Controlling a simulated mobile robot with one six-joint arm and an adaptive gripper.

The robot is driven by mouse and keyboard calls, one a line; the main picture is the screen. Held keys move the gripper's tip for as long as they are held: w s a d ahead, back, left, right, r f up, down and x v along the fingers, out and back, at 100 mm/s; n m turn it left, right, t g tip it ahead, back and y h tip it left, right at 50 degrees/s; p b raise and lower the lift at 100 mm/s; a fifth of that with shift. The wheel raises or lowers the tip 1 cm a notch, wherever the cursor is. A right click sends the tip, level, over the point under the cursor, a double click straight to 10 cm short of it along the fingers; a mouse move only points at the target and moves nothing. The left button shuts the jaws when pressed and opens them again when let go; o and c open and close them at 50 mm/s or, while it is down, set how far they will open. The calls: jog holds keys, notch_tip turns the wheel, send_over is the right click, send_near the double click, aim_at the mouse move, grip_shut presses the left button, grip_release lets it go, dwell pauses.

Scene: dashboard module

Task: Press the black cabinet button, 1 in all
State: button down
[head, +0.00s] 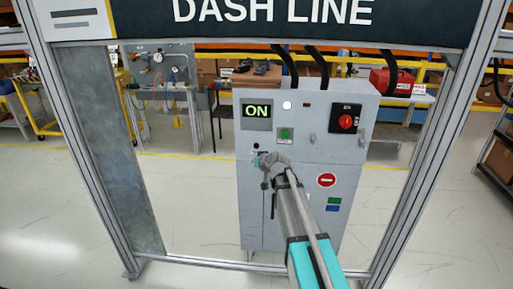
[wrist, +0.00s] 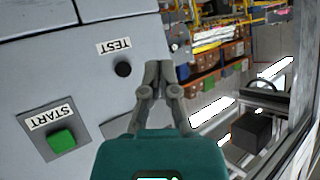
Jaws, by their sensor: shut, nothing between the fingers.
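The black button (wrist: 123,69) is a small round knob on the grey cabinet (head: 220,200), beside a white TEST label (wrist: 114,47) in the wrist view. In the head view, a small dark spot that looks like this button (head: 256,146) shows just above my gripper (head: 262,160). My gripper is shut and empty. In the wrist view its fingertips (wrist: 159,70) are just right of the black button and do not cover it. I cannot tell how far the tips are from the panel. A green START button (wrist: 62,140) lies farther left.
The cabinet also carries an ON display (head: 257,112), a red rotary switch (head: 345,119) and a red no-entry sign (head: 326,180). Dark cables rise from its top. A metal frame (head: 90,160) stands around the opening. Floor is clear beside the cabinet.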

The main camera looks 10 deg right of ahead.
aim_at(254, 147)
jog(key=shift+w, duration=0.1)
dwell(0.3)
jog(key=shift+w+d, duration=0.4)
jog(key=shift+w, duration=1)
jog(key=shift+w+d, duration=0.35)
jog(key=shift+w, duration=1)
jog(key=shift+w+d, duration=0.4)
jog(key=shift+w, duration=1)
jog(key=shift+w, duration=0.15)
jog(key=shift+w+d, duration=0.1)
jog(key=shift+w, duration=0.15)
jog(key=shift+w+d, duration=0.15)
jog(key=shift+w, duration=0.3)
jog(key=shift+s, duration=0.15)
jog(key=shift+s+a, duration=0.25)
jog(key=shift+s, duration=0.45)
jog(key=shift+s+a, duration=0.2)
jog(key=shift+s, duration=0.6)
jog(key=shift+s+a, duration=0.25)
jog(key=shift+s, duration=0.55)
jog(key=shift+s+a, duration=0.2)
jog(key=shift+s, duration=0.6)
